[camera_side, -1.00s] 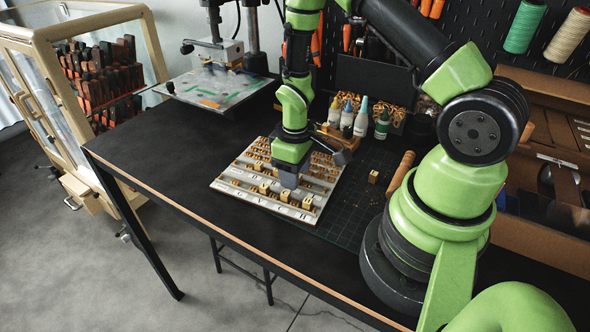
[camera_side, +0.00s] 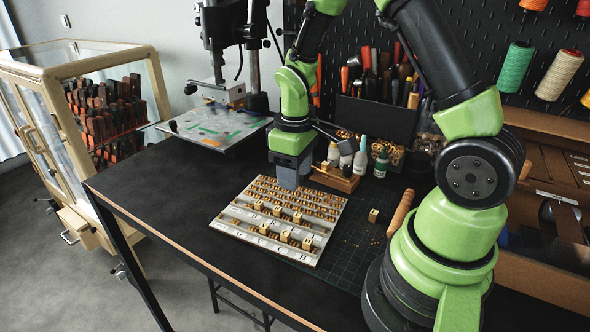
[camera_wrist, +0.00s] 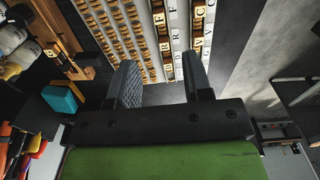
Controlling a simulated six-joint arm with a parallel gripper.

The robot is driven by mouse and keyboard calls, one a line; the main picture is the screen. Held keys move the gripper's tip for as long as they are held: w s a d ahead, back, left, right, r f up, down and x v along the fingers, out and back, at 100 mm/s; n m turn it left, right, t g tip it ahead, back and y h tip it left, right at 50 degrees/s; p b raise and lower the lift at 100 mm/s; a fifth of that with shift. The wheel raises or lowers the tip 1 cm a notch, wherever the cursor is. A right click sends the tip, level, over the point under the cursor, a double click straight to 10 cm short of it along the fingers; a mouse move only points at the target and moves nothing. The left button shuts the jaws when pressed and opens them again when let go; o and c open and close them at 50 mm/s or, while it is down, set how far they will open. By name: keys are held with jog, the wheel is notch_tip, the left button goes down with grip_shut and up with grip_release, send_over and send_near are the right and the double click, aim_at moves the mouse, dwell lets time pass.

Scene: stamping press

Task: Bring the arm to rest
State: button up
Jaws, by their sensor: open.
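My green arm reaches over the dark workbench (camera_side: 160,190). My gripper (camera_side: 291,180) points down above the back part of the type tray (camera_side: 300,262), a flat pale board with rows of small brass letter pieces. In the wrist view my gripper (camera_wrist: 162,88) has its two dark fingers apart, with nothing between them. The tray (camera_wrist: 178,62) shows beyond the fingers there, with letters along its strips. In the side view the fingertips look clear of the tray, but the exact gap cannot be told.
A stamping press (camera_side: 228,92) with a flat plate stands at the back left. Glue bottles (camera_side: 360,160) and a wooden block (camera_side: 335,178) are close behind my gripper. A wooden-handled tool (camera_side: 401,212) and a small brass block (camera_side: 373,215) lie right. The bench's left part is clear.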

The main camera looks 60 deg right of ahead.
jog(key=shift+r, duration=0.15)
jog(key=s+a+r+m+t, duration=0.1)
jog(key=s+a+r+t, duration=0.1)
jog(key=r, duration=0.4)
jog(key=s+a+r+m+t+y, duration=0.1)
jog(key=s+a+r+m+t, duration=0.1)
jog(key=s+a+r, duration=0.2)
jog(key=s+a+r+m+t+y, duration=0.1)
jog(key=s+a+r+m+t, duration=0.1)
jog(key=s+r, duration=0.4)
notch_tip(320, 180, up, 3)
jog(key=shift+a+r+t, duration=0.1)
jog(key=shift+a+t, duration=0.35)
jog(key=shift+t, duration=0.15)
